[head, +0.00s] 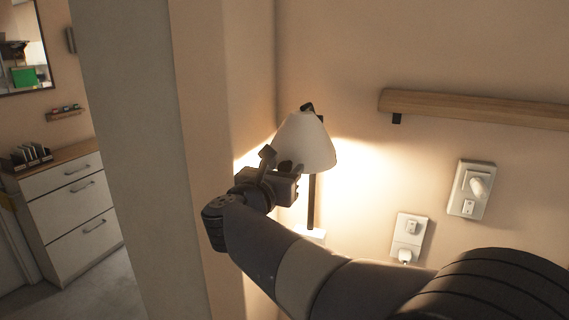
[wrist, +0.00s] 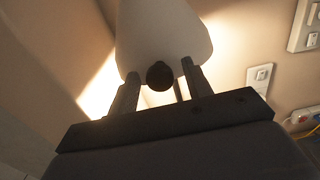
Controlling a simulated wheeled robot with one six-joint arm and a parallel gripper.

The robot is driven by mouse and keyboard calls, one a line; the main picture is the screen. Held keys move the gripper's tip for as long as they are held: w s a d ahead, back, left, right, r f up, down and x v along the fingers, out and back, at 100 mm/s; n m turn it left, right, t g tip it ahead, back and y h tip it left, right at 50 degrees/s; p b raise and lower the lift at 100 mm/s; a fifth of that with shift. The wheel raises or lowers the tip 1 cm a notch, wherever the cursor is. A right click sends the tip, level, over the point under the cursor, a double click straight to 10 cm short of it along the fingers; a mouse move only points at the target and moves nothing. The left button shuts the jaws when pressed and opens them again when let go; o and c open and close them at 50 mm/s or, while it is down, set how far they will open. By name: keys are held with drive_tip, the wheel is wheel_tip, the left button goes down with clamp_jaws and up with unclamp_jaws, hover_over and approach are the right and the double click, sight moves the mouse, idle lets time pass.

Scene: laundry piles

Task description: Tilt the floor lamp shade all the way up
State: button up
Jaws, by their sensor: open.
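The floor lamp's white cone shade (head: 306,141) is lit, with its wide end facing down and light falling on the wall. Its dark post (head: 312,200) runs down below it. My gripper (head: 278,160) is just below and left of the shade in the head view. In the wrist view, the shade (wrist: 163,38) is straight ahead, and a dark round knob (wrist: 160,75) at its lower rim sits between the two fingers of my gripper (wrist: 160,85). The fingers are apart, with gaps to either side of the knob. Whether a finger touches the shade cannot be told.
A wall corner (head: 222,110) stands close at left of the lamp. A wooden shelf (head: 470,107) is on the wall at right, above a switch plate (head: 470,188) and a socket plate (head: 408,238). A white dresser (head: 75,195) is far left.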

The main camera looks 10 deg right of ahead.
drive_tip(key=shift+w+d, duration=0.3)
drive_tip(key=shift+w, duration=0.15)
clamp_jaws()
idle(0.3)
